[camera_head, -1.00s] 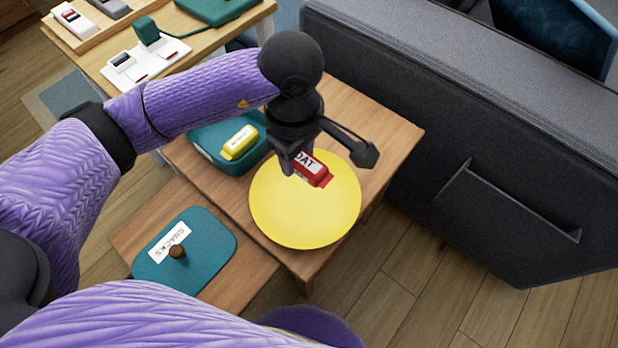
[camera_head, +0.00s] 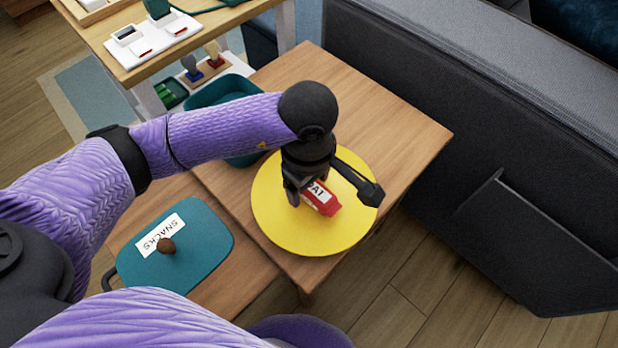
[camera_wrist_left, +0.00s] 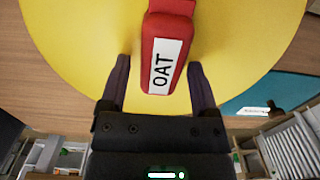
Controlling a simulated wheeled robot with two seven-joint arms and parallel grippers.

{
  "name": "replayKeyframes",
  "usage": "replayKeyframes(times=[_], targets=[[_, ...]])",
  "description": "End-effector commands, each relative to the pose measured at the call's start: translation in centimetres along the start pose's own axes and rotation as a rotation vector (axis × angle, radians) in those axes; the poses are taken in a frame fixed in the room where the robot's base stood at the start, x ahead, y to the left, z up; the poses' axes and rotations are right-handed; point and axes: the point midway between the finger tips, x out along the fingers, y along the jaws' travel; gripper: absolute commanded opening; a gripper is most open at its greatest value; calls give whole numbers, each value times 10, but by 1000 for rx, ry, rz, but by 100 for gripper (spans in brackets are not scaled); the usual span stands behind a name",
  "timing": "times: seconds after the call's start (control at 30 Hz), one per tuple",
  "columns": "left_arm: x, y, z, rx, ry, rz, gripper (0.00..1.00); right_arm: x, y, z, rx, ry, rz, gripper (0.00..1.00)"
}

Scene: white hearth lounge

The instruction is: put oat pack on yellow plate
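The oat pack (camera_head: 322,200) is red with a white OAT label. It appears to lie on the yellow plate (camera_head: 285,233), near its middle. The pack (camera_wrist_left: 165,50) also shows over the plate (camera_wrist_left: 75,40) in the left wrist view. My left gripper (camera_head: 303,192) is just above the plate, with its fingers around the pack. In the wrist view the left gripper (camera_wrist_left: 158,75) is open, with a clear gap between one finger and the pack. Part of the pack is hidden by the gripper in the head view. My right gripper is not in view.
The plate stands on a wooden table (camera_head: 400,130). A teal bin (camera_head: 215,92) is behind my left arm, partly hidden. A teal lid labelled SNACKS (camera_head: 205,255) lies on the left. A dark grey sofa (camera_head: 480,130) stands close on the right.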

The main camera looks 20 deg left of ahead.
Motion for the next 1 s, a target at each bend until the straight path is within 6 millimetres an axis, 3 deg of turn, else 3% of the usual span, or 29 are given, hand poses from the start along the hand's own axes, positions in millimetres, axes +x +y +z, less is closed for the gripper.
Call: replayKeyframes(times=[0.3,0.37,0.6,0.7,0.83,1.0], targets=[[-4,0,0,0,0,1,84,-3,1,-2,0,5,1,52],[-15,0,0,0,2,4,84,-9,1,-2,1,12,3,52],[-88,1,0,2,4,11,84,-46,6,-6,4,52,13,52],[-109,0,0,1,3,7,84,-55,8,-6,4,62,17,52],[-123,0,0,1,1,3,84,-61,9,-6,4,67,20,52],[-124,0,0,1,0,-1,84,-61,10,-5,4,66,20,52]])
